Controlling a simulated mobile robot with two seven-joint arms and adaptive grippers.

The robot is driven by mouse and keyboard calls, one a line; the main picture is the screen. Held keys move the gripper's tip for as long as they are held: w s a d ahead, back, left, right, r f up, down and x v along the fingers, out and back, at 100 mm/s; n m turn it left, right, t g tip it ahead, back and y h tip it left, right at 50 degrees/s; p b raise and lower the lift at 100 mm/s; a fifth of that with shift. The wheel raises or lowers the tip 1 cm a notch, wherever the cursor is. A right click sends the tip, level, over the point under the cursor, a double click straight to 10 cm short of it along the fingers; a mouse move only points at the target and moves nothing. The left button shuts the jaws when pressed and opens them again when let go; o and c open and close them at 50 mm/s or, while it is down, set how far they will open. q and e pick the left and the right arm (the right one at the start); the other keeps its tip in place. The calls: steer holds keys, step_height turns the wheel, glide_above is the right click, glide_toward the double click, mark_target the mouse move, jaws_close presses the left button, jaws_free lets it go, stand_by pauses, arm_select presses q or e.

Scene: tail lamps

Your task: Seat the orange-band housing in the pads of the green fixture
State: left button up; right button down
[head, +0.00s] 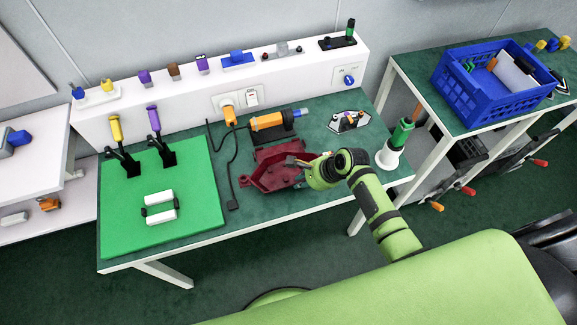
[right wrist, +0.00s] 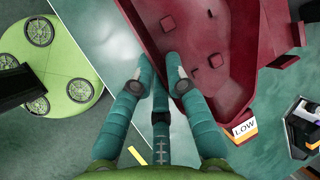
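The red housing (head: 276,165) lies on the bench right of the green fixture. In the right wrist view the housing (right wrist: 245,85) fills the upper right, and a label with an orange band and "LOW" (right wrist: 244,130) sits at its lower edge. The green fixture (head: 195,165) is a flat board with two white pads (head: 158,197) and two toggle clamps, handles yellow (head: 115,128) and purple (head: 153,119). My right gripper (head: 298,161) is at the housing's right end. In the wrist view its fingertips (right wrist: 158,66) are apart beside the housing's rim, one overlapping it; contact is unclear. My left gripper is out of view.
An orange tool (head: 268,121) in a dark stand and its black cable (head: 235,165) lie behind and left of the housing. A white plate with small parts (head: 349,121) and a green-topped white post (head: 397,145) stand right. A blue crate (head: 480,92) is on another bench.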

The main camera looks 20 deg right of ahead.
steer(key=shift+w+r, duration=0.1)
stand_by(0.3)
steer(key=shift+r, duration=0.4)
steer(key=s+d+r+b, duration=0.1)
steer(key=s+d+r, duration=0.6)
steer(key=d+r, duration=0.2)
steer(key=shift+s+r+b, duration=0.15)
steer(key=shift+r+b, duration=0.15)
steer(key=shift+r, duration=0.25)
stand_by(0.4)
